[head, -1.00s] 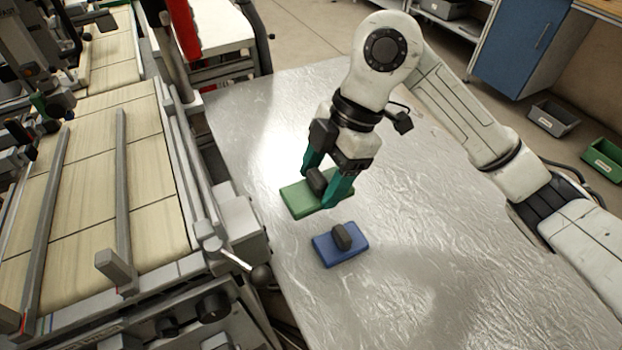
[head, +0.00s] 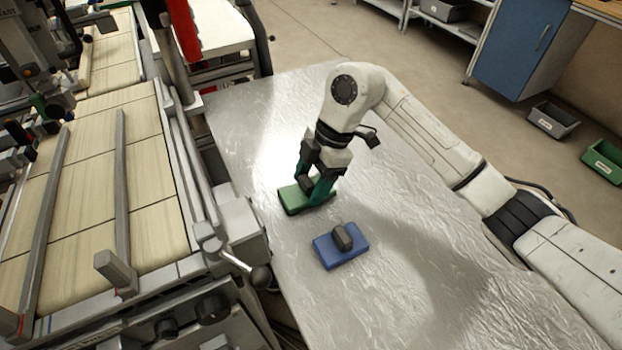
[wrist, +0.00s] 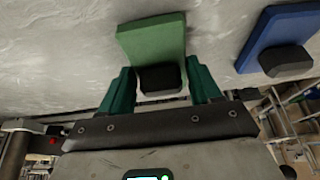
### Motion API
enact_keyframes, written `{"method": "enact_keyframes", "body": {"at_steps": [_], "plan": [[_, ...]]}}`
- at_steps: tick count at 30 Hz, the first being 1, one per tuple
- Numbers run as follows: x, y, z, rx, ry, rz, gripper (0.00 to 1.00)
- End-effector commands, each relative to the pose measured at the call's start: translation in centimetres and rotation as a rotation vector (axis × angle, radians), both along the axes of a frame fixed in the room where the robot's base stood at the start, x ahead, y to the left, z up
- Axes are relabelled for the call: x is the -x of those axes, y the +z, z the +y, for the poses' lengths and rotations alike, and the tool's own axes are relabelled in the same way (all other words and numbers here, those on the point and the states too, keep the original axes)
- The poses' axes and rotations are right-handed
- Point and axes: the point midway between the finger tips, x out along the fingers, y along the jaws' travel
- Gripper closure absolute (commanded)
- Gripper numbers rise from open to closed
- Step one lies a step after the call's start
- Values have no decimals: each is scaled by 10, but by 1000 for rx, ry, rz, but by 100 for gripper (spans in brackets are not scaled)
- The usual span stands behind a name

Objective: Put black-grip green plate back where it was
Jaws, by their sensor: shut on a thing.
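The green plate (head: 291,200) is at the left part of the metal table, low at the surface; I cannot tell whether it touches. My gripper (head: 313,190) is shut on its black grip, which the fingers mostly hide in the head view. In the wrist view the green plate (wrist: 152,40) extends away from the gripper (wrist: 162,88), and the black grip (wrist: 160,78) sits between the two teal fingers.
A blue plate (head: 340,246) with a dark grip lies on the table (head: 400,270) just nearer than the green plate, with a gap between them. It also shows in the wrist view (wrist: 275,30). A machine with a lever (head: 240,262) borders the table's left.

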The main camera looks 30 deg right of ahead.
Motion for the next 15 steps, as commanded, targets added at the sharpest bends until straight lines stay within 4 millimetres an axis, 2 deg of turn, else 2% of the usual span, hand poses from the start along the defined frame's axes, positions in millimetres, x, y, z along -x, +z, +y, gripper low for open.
{"method": "enact_keyframes", "body": {"at_steps": [9,10,15], "plan": [[0,-2,0,0,0,0,74],[0,-2,0,0,0,0,34],[0,-2,0,0,0,0,18]]}}
